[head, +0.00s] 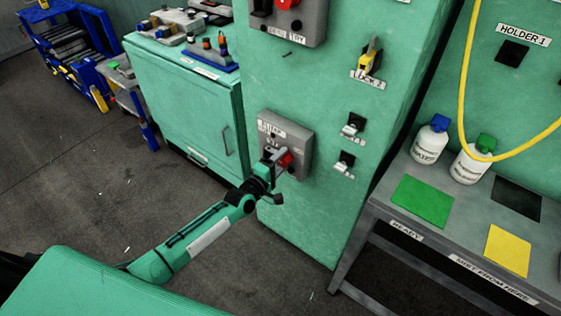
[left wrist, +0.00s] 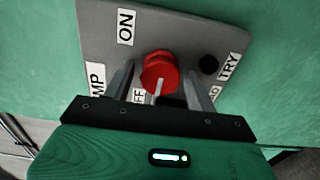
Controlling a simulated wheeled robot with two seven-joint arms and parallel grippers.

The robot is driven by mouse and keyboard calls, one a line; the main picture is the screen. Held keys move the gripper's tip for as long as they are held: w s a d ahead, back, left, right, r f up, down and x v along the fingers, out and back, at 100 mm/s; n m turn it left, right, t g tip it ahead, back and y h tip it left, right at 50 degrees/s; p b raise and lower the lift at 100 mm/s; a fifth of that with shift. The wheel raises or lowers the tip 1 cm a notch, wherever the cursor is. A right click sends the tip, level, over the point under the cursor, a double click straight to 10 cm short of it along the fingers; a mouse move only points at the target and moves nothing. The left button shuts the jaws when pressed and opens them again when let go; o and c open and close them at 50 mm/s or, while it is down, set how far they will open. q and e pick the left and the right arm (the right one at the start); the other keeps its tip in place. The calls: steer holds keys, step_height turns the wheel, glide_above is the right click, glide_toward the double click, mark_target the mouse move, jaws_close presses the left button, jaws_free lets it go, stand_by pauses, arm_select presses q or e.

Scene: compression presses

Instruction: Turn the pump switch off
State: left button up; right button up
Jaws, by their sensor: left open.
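The pump switch is a red rotary knob (left wrist: 160,72) on a grey box (head: 298,137) fixed to the green cabinet. The box carries ON, OFF and TRY labels, the OFF label partly hidden. A pale line on the knob points down toward the OFF label in the left wrist view. My left gripper (left wrist: 162,85) is open, with one finger on each side of the knob; I cannot tell whether they touch it. In the head view the left gripper (head: 277,160) covers part of the box and knob. My right gripper is not in view.
Above is another grey box with a red knob (head: 288,3), and a yellow lock (head: 370,56) hangs to its right. Two small hooks or switches (head: 352,128) sit right of the pump box. A metal table (head: 405,232) with bottles stands at right.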

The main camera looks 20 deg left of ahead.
arm_select(q)
steer(key=v, duration=1.4)
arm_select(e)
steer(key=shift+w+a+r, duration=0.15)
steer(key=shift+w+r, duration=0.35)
arm_select(q)
steer(key=shift+w, duration=0.1)
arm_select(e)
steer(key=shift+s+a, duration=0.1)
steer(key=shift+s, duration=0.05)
